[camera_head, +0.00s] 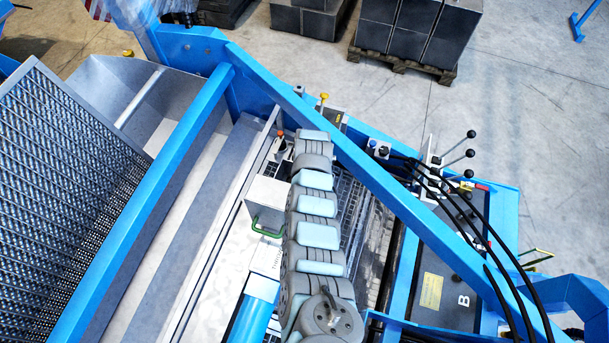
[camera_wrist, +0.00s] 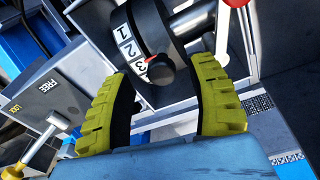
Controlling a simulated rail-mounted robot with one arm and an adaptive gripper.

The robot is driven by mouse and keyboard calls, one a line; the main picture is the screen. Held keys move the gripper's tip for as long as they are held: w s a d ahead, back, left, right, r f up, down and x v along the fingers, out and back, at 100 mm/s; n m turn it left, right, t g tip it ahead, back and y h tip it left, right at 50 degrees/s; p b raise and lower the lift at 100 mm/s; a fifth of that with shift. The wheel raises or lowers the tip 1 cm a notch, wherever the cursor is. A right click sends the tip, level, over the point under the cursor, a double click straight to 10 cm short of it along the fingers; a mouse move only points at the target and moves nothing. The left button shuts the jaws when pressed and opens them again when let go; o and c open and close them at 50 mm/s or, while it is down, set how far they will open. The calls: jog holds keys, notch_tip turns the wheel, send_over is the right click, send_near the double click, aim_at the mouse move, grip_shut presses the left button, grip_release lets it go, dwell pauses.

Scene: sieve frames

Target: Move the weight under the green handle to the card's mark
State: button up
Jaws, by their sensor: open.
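The green handle (camera_head: 267,228) is on the front of a pale grey box left of my arm in the head view. I cannot make out a separate weight under it. A yellow label (camera_head: 431,290) lies on the dark panel at the right. Its print is too small to read, and I cannot tell whether it is the card; no mark is legible. My gripper (camera_wrist: 158,78) has its yellow fingers apart in the wrist view. A dark knob (camera_wrist: 160,70) shows between the fingertips, in front of a numbered dial (camera_wrist: 128,42) with a red pointer. Contact is unclear.
A grey box (camera_wrist: 55,100) marked FREE and LOCK, with a yellow-ended lever (camera_wrist: 14,171), is left of the fingers. A red-topped white rod (camera_wrist: 222,38) is at right.

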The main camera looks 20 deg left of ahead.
jog(key=shift+s+d+r, duration=0.1)
jog(key=shift+d+r, duration=0.1)
jog(key=shift+r, duration=1.45)
jog(key=shift+d+r, duration=0.15)
jog(key=shift+r, duration=1.5)
jog(key=shift+s+d+r, duration=0.1)
jog(key=shift+s+r, duration=0.05)
jog(key=shift+r, duration=0.75)
jog(key=shift+s+d+r, duration=0.1)
jog(key=shift+r, duration=0.75)
